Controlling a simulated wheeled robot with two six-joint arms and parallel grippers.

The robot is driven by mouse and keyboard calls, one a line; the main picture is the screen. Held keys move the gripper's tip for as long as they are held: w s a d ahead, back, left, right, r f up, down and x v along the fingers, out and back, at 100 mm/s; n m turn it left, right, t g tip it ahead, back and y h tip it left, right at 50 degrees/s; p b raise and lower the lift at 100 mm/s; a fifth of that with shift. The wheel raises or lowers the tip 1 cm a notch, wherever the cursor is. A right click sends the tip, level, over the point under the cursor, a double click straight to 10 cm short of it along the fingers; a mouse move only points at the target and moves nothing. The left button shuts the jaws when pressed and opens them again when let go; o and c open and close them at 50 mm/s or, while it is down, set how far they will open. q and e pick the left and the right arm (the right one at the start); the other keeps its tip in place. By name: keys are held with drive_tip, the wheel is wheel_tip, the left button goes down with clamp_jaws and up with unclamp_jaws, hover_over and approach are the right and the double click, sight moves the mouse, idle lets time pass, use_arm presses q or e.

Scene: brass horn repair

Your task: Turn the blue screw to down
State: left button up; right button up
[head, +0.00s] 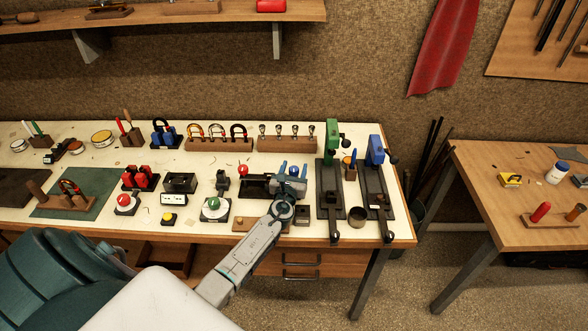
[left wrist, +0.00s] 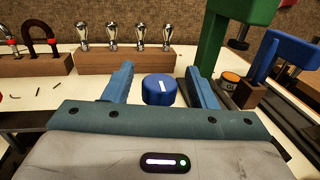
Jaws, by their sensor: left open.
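The blue screw (left wrist: 158,91) is a round blue knob with a short white line on its face, in the middle of the left wrist view. The line stands near upright, slightly tilted. My left gripper (left wrist: 161,84) is open, with one blue-grey finger on each side of the knob. Gaps show between the knob and both fingers, so it appears ungripped. My right gripper is not in view.
A green upright press (head: 331,142) and a blue one (head: 375,152) stand close to the right of my gripper. A wooden block with several metal pieces (head: 286,145) stands behind it. A red ball knob (head: 243,170) is to its left.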

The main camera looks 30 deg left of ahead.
use_arm(q)
drive_tip(key=b+v, duration=0.1)
drive_tip(key=v, duration=0.9)
drive_tip(key=shift+s+d, duration=0.15)
drive_tip(key=shift+s, duration=0.15)
